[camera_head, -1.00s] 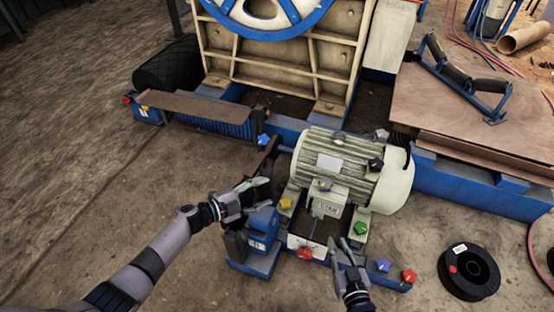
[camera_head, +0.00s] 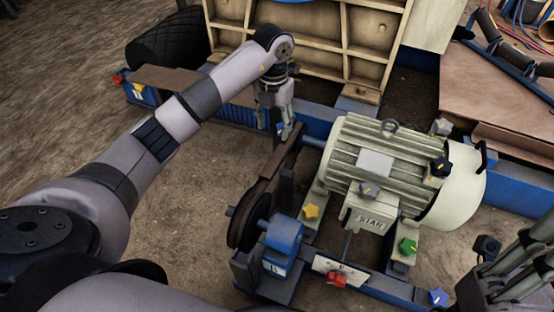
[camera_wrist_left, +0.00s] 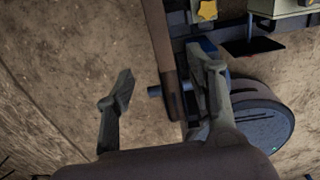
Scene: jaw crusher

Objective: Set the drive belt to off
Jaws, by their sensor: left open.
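The drive belt (camera_head: 272,170) is a dark brown band that runs from the pulley (camera_head: 246,215) beside the motor up towards the crusher. In the left wrist view the belt (camera_wrist_left: 160,45) passes as a straight strip between the fingers, and a round dark disc (camera_wrist_left: 262,118) shows at the right. My left gripper (camera_head: 283,125) is open at the belt's upper stretch, pointing down; its fingers also show in the left wrist view (camera_wrist_left: 163,85). Contact with the belt cannot be told. My right gripper (camera_head: 522,262) is at the lower right, partly cut off, its opening unclear.
The pale green motor (camera_head: 385,175) stands right of the belt, with several coloured star knobs around it. A red knob (camera_head: 337,280) sits on a white plate at the front. The cream crusher frame (camera_head: 310,35) stands behind. Bare ground lies at the left.

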